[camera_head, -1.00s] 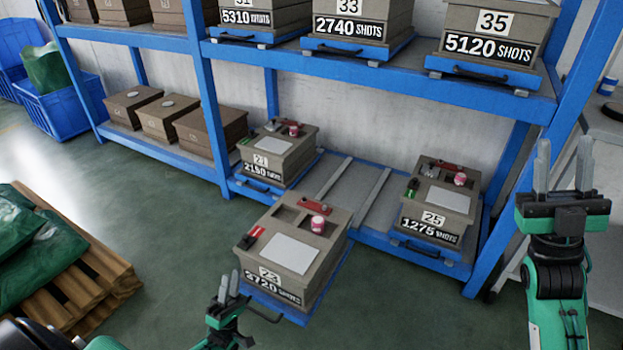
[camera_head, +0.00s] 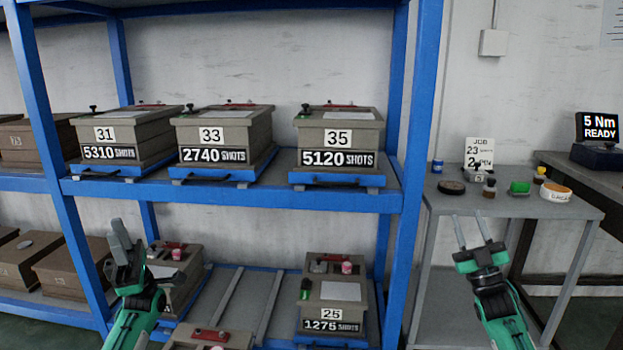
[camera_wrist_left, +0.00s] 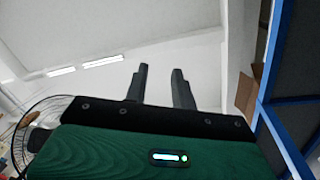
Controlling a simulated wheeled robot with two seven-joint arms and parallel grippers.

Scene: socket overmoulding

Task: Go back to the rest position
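My left gripper (camera_head: 124,236) points up in front of the shelf rack's left part, beside the lower-shelf boxes in the picture. In the left wrist view its two fingers (camera_wrist_left: 160,78) stand apart with nothing between them. My right gripper (camera_head: 470,222) points up in front of the grey side table, its two fingers apart and empty. The pulled-out mould box (camera_head: 205,338) shows only its top at the bottom edge, with a red part on it. Mould box 25 (camera_head: 332,300) sits on the lower shelf. Another lower-shelf box (camera_head: 178,270) is partly hidden behind my left gripper.
The blue rack (camera_head: 424,120) holds mould boxes 31 (camera_head: 120,135), 33 (camera_head: 225,138) and 35 (camera_head: 338,140) on its upper shelf. The grey table (camera_head: 510,206) carries small jars, a job sign (camera_head: 480,152) and discs. A torque display (camera_head: 597,128) stands at right.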

